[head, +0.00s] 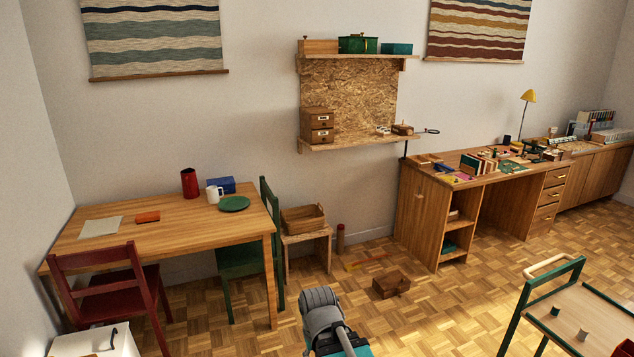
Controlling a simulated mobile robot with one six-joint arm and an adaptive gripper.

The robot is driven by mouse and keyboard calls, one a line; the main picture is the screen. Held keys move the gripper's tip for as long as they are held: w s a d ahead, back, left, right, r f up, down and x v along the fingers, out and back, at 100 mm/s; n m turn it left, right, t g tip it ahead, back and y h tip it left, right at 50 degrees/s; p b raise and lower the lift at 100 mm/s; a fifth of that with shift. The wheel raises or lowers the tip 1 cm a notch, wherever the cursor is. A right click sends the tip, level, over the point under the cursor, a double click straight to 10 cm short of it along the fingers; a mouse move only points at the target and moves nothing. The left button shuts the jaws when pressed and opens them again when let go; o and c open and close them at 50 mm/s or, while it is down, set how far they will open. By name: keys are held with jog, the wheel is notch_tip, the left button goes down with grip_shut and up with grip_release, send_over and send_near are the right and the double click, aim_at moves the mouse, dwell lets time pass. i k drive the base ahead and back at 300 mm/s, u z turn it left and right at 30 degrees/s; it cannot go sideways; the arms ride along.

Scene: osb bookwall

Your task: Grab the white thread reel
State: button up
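My arm's grey link shows at the bottom centre, well to the left of the cart, with open floor between. The end of my arm with the gripper cannot be made out, so its fingers do not show.
Parquet floor is open between my arm and the cart. A wooden box (391,285) lies on the floor ahead. A table (170,215) with a red chair (105,280) and a green chair (250,257) stands left. A cluttered desk (420,212) runs along the back right.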

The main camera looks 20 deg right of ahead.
aim_at(584, 331)
jog(key=i, duration=2.85)
jog(key=z, duration=2.4)
